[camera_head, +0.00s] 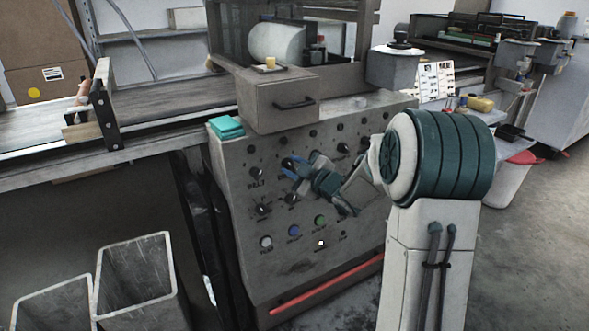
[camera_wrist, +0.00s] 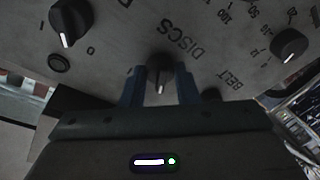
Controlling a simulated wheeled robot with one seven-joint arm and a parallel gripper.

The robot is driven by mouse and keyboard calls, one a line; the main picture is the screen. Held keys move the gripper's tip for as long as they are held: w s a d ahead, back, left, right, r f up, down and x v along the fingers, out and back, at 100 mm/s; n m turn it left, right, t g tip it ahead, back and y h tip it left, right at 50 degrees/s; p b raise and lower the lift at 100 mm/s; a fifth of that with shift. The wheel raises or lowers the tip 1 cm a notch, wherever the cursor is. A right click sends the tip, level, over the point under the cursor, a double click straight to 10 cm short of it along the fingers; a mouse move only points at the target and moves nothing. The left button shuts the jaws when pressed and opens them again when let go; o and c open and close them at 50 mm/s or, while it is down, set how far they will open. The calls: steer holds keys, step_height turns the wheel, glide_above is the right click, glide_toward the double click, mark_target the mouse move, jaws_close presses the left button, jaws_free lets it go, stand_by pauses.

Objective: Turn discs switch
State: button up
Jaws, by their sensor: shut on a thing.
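The discs switch (camera_wrist: 160,72) is a black rotary knob with a white pointer line, beside the upside-down DISCS label in the wrist view. My gripper (camera_wrist: 160,86) has its two blue fingers on either side of this knob and is shut on it. The pointer line faces the bottom of the wrist view. In the head view my gripper (camera_head: 289,164) reaches the upper part of the grey control panel (camera_head: 300,268), and it hides the switch there.
Another knob (camera_wrist: 70,22) marked I and O and a numbered dial (camera_wrist: 290,45) flank the switch. A drawer box (camera_head: 265,100) and a teal cloth (camera_head: 227,127) sit on top of the panel. A red bar (camera_head: 325,285) runs low along its front. Open grey bins (camera_head: 135,280) stand at left.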

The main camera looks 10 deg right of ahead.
steer(key=o, duration=1)
steer(key=shift+c, duration=0.2)
steer(key=p+v, duration=0.2)
steer(key=v, duration=1.1)
steer(key=shift+s+d, duration=0.25)
steer(key=shift+s, duration=0.1)
steer(key=shift+r, duration=0.15)
